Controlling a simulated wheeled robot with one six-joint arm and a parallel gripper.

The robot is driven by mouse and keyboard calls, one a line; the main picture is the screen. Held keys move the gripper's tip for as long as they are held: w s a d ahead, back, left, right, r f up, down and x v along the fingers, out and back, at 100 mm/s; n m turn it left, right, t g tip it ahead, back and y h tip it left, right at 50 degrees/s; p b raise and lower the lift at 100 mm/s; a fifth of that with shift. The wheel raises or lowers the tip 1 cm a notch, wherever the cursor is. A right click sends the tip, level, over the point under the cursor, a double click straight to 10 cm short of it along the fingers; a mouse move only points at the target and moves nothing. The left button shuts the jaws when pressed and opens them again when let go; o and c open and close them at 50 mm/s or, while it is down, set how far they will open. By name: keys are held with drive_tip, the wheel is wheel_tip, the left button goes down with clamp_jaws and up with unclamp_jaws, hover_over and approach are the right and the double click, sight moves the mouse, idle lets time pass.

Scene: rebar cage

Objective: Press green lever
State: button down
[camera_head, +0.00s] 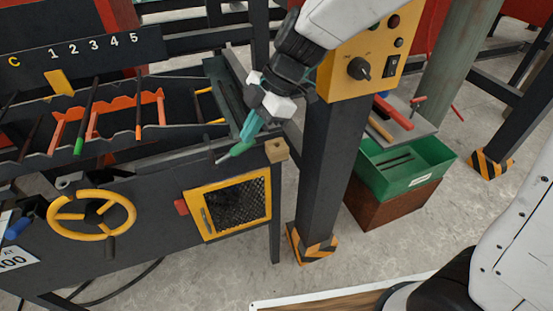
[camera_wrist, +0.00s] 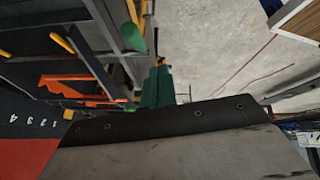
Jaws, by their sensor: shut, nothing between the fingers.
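A green lever handle (camera_head: 237,149) sits at the right end of the dark machine, just above the yellow-framed mesh panel. In the wrist view the green handle (camera_wrist: 132,38) is an oval left of and beyond the fingertips. My gripper (camera_head: 247,134) comes down from the upper right with its teal fingers shut and empty. Its tips are right at the handle in the head view; I cannot tell whether they touch. The shut fingers show in the wrist view (camera_wrist: 159,68). Another rod with a green tip (camera_head: 79,146) stands further left.
A yellow handwheel (camera_head: 92,216) and the yellow-framed mesh panel (camera_head: 236,205) are on the machine's front. A yellow control box (camera_head: 362,55) on a dark post stands right of my gripper. A green bin (camera_head: 405,160) is beyond it. Orange rebar supports (camera_head: 108,115) lie left.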

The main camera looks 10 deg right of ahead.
drive_tip(key=s+d+r, duration=0.1)
drive_tip(key=s+d, duration=0.3)
drive_tip(key=s, duration=0.8)
drive_tip(key=shift+r, duration=0.25)
drive_tip(key=shift+d, duration=0.1)
drive_tip(key=s+d+r+m+h, duration=0.2)
drive_tip(key=d+m, duration=0.5)
drive_tip(key=s+d+r+m+t+h, duration=0.1)
drive_tip(key=s+d+r+m+h, duration=0.1)
drive_tip(key=d+m, duration=0.5)
drive_tip(key=s+d+r+m+t+h, duration=0.1)
drive_tip(key=s+d+r+m+h, duration=0.1)
drive_tip(key=s+d+m, duration=0.2)
drive_tip(key=d+m, duration=0.3)
drive_tip(key=m, duration=0.1)
drive_tip(key=shift+r+m, duration=0.2)
drive_tip(key=shift+m, duration=0.2)
idle(1.8)
